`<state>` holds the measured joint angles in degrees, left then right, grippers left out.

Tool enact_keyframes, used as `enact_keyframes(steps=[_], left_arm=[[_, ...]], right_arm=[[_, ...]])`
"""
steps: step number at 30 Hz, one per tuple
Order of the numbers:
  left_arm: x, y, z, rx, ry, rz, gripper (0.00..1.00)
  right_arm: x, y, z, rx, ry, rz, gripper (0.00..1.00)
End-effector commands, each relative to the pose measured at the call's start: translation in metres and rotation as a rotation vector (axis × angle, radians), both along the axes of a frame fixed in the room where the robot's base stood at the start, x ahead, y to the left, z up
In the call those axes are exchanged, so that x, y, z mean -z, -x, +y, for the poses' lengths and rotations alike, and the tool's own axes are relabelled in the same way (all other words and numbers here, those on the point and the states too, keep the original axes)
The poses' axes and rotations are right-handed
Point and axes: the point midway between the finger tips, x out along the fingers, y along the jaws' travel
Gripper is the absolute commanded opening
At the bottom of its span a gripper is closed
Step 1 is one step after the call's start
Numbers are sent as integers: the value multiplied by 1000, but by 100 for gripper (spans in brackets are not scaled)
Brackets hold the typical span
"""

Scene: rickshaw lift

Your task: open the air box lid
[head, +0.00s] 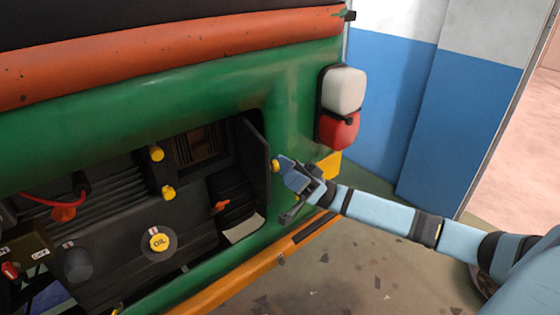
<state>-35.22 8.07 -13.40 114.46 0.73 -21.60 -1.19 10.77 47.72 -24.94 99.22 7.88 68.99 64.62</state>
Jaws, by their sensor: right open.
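The air box lid, a dark panel (257,158), stands swung out at an angle at the right side of the engine bay. A yellow knob (275,166) shows at its right edge. The air box (200,146) to its left shows a brown slatted inside. My right gripper (287,190) is open just right of the lid, its upper finger close to the yellow knob. I cannot tell whether they touch. My left gripper is out of view.
Yellow knobs (168,193), a yellow oil cap (159,241) and a red-orange lever (221,205) sit in the engine bay. A white and red tail lamp (341,105) is above my right gripper. The orange bumper (262,264) runs below. Open floor lies to the right.

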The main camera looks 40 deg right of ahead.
Motion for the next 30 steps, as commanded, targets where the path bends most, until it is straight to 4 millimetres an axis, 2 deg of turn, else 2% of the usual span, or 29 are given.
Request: enact_keyframes(steps=[4, 15, 21, 22, 26, 30], left_arm=[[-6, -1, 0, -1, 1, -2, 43], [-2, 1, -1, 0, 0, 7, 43], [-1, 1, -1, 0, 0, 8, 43], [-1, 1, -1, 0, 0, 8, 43], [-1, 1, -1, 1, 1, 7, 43], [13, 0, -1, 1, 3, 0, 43]], right_arm=[[-12, -2, 10, -1, 0, -1, 51], [-14, -2, 14, 0, 1, 0, 51], [-14, -2, 14, 0, 1, 0, 5], [-14, -2, 14, 0, 1, 0, 0], [-13, -2, 13, -4, 1, 0, 0], [-8, -6, 2, -72, 2, -4, 0]])
